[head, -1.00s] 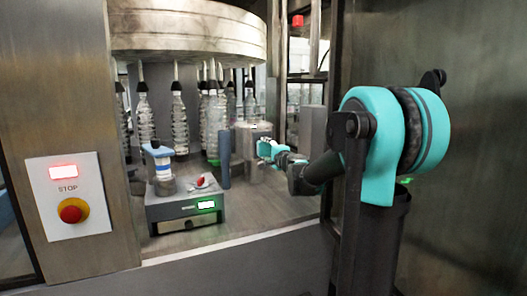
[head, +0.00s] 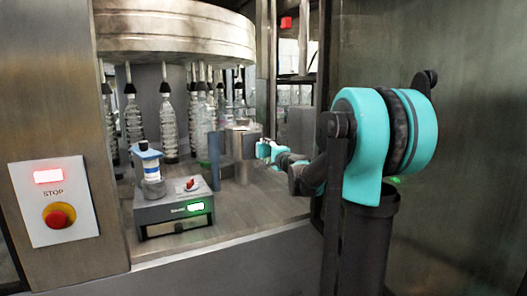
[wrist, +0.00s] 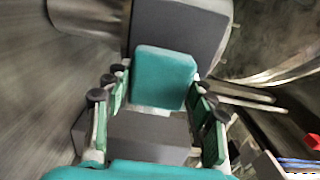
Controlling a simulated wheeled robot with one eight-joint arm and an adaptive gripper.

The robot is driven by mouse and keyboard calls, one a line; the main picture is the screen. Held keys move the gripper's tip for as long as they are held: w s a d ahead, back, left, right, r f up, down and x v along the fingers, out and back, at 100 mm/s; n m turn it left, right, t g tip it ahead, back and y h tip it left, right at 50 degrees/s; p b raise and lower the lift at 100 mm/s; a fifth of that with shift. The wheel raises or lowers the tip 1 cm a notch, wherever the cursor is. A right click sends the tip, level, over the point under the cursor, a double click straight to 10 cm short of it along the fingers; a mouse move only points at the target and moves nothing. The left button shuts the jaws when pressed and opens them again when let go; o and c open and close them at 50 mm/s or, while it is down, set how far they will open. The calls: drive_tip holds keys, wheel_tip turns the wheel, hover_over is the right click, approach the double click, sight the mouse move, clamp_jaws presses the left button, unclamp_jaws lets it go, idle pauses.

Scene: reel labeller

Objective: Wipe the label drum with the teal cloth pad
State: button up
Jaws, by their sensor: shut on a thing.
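The teal cloth pad (wrist: 165,78) sits between the fingertips of my gripper (wrist: 158,98) in the wrist view. My gripper is shut on it. In the head view my gripper (head: 264,151) is close to the right side of the label drum (head: 240,158), an upright metal cylinder. The pad itself is hard to make out there. I cannot tell whether it touches the drum. In the wrist view a smooth metal cylinder, likely the drum (wrist: 88,14), shows at the upper left, and a dark grey block lies behind the pad.
A blue-grey post (head: 214,160) stands just left of the drum. Clear bottles hang under the round carousel (head: 175,35). A STOP panel (head: 52,200) is at left.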

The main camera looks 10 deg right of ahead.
drive_tip(key=shift+v, duration=2.15)
drive_tip(key=shift+s, duration=0.1)
drive_tip(key=shift+v, duration=1.4)
